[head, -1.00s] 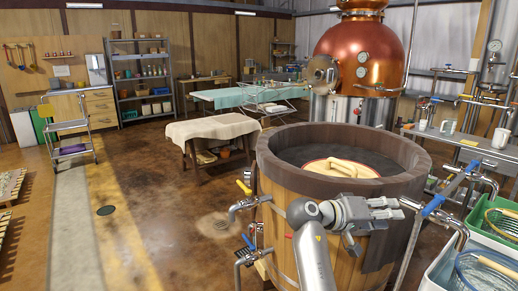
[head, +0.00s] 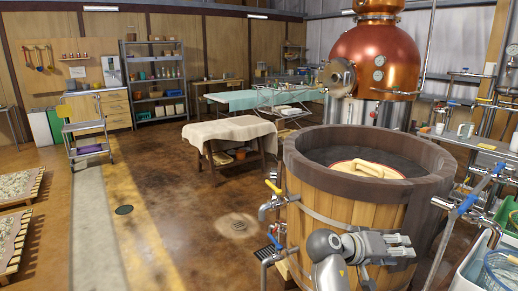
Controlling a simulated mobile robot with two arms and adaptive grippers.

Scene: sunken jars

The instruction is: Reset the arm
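Inside the vat, a round lid with a thick tan handle (head: 367,168) and a red edge sits in dark contents.
Taps with yellow and blue handles (head: 272,200) stick out left of the vat. Pipes and a blue-handled valve (head: 468,205) stand at its right, by a bin with nets (head: 500,268). A cloth-covered bench (head: 230,130) stands behind left.

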